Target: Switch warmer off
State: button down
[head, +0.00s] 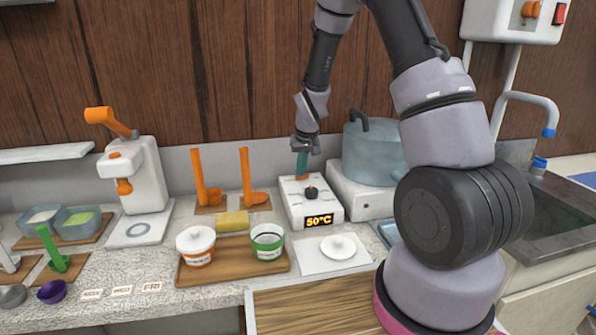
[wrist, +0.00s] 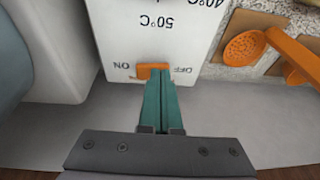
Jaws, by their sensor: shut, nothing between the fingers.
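The warmer (head: 328,205) is a white box on the counter, with a dark knob (head: 312,193) and a lit display (head: 319,220) reading 50°C. Its orange switch (head: 303,178) is at the back of its top. In the wrist view the orange switch (wrist: 145,71) lies between the ON and OFF labels, which appear upside down. My gripper (head: 302,165) points down at the back of the warmer, its teal fingers shut and empty. In the wrist view the fingertips (wrist: 160,74) overlap the OFF-side part of the switch; I cannot tell if they touch it.
A large grey-blue pot (head: 372,152) stands on a white base right of the warmer. Orange ladles (head: 248,180) hang or stand to its left. A wooden tray (head: 225,273) with two tubs and a white lid (head: 338,247) on a board lie in front.

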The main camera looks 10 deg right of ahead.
dwell(0.3)
jog(key=shift+r, duration=0.25)
notch_tip(320, 180, up, 13)
jog(key=s+a, duration=0.2)
jog(key=s, duration=0.1)
jog(key=shift+a, duration=0.3)
